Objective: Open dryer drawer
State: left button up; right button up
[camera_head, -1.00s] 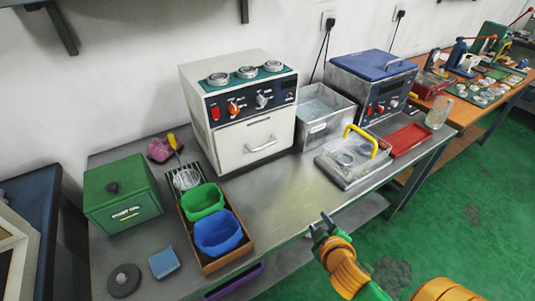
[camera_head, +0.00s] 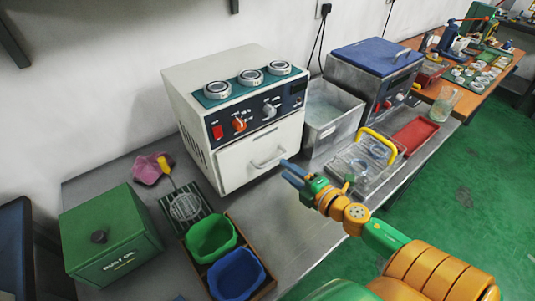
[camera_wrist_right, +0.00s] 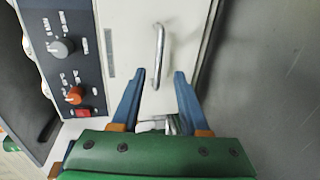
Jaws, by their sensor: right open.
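The dryer (camera_head: 240,120) is a white box with a dark control panel, standing on the metal bench against the wall. Its drawer front (camera_head: 243,165) looks closed and carries a curved metal handle (camera_head: 268,158). The handle also shows in the right wrist view (camera_wrist_right: 158,55), just beyond my fingertips. My right gripper (camera_head: 287,172) is close in front of the drawer, a little right of the handle. In the right wrist view, my right gripper (camera_wrist_right: 160,78) is open, with its blue fingers apart and nothing between their tips. My left gripper is not in view.
Three metal rings sit on the dryer's green top mat (camera_head: 248,83). A steel tank (camera_head: 330,115) stands right of the dryer, with a clear tray with a yellow handle (camera_head: 378,138) in front. Green (camera_head: 210,238) and blue (camera_head: 236,275) bins stand front left, beside a green box (camera_head: 108,235).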

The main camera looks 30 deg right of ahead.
jog(key=shift+w+r, duration=0.15)
jog(key=shift+w, duration=0.35)
jog(key=x, duration=0.4)
grip_shut()
dwell(1.0)
